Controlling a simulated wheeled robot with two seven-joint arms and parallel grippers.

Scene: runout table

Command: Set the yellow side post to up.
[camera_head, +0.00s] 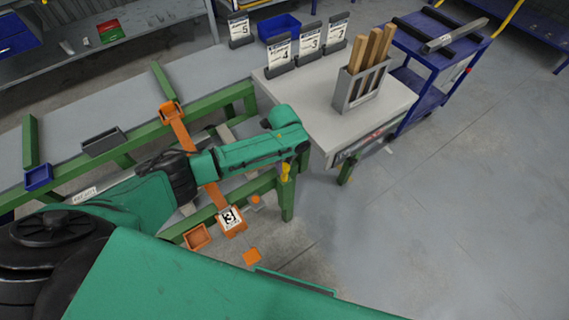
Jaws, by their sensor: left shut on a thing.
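The yellow piece (285,172) of a side post shows at the right end of the green frame, just below my left gripper (303,148). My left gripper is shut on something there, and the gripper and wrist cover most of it. I cannot tell whether this post is up or down. Two other green posts stand upright on the frame, one with a blue bracket (38,177) and one with an orange bracket (170,110). My right gripper is not in view.
A grey table (330,115) with a holder of wooden sticks (362,85) adjoins the frame's right end. Orange parts and a card marked 3 (230,218) are below my left forearm. A blue cart (440,60) stands behind. The floor at right is clear.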

